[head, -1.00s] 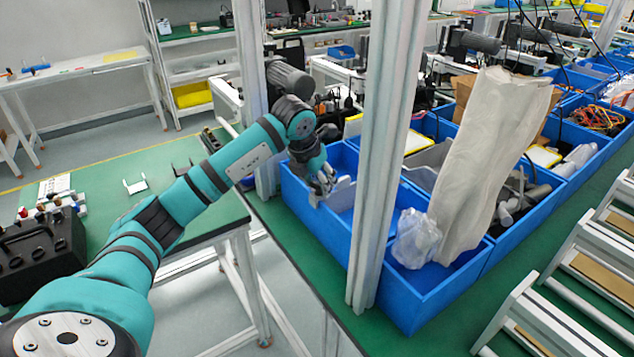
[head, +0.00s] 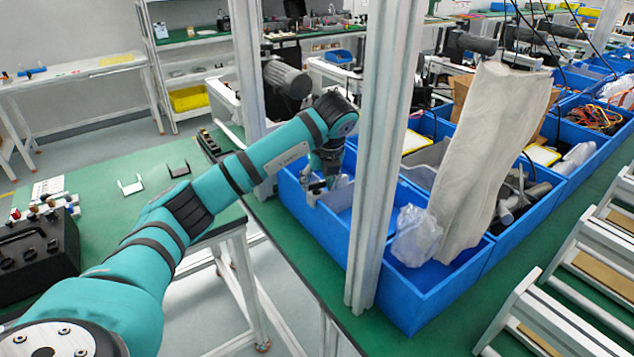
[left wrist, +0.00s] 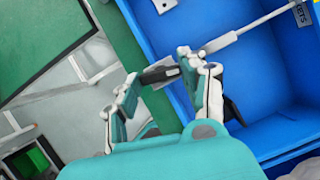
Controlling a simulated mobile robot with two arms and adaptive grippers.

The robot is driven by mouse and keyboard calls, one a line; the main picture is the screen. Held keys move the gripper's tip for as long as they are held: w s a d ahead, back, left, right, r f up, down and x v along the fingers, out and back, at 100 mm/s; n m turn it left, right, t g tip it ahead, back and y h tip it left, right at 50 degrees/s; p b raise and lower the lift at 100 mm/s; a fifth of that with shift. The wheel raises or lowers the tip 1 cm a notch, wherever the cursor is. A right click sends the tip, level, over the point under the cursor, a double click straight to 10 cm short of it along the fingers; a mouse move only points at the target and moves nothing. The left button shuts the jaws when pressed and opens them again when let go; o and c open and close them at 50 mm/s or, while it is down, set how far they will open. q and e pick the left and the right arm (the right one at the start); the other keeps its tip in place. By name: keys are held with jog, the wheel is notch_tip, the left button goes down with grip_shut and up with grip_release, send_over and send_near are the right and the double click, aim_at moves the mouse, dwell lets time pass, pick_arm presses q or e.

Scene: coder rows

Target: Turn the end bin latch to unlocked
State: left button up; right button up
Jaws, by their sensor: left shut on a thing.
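The end blue bin (head: 312,218) stands on the green bench behind the white post. My left gripper (head: 318,188) is at its near left rim, pointing down. In the left wrist view my left gripper (left wrist: 168,85) is closed around a small dark latch handle (left wrist: 160,74) at the rim of the blue bin (left wrist: 270,75). The handle lies between the two fingers. A pale metal rod (left wrist: 240,32) runs from beside the right finger across the bin towards a grey label plate (left wrist: 302,13). The latch's lock marking cannot be read. My right gripper is not in view.
A white upright post (head: 385,150) stands just right of my left gripper. More blue bins hold cables, a tall white wrapped item (head: 490,150) and a clear bag (head: 415,237). A green table (head: 120,215) with a black case (head: 38,248) is at left.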

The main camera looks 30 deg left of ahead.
pick_arm(q)
jog(key=shift+w+n+g, duration=0.15)
jog(key=shift+n+g, duration=0.25)
jog(key=shift+n, duration=1.1)
jog(key=o, duration=1.2)
jog(key=shift+d, duration=0.1)
jog(key=shift+r, duration=0.1)
jog(key=v, duration=1.2)
jog(key=shift+d, duration=0.2)
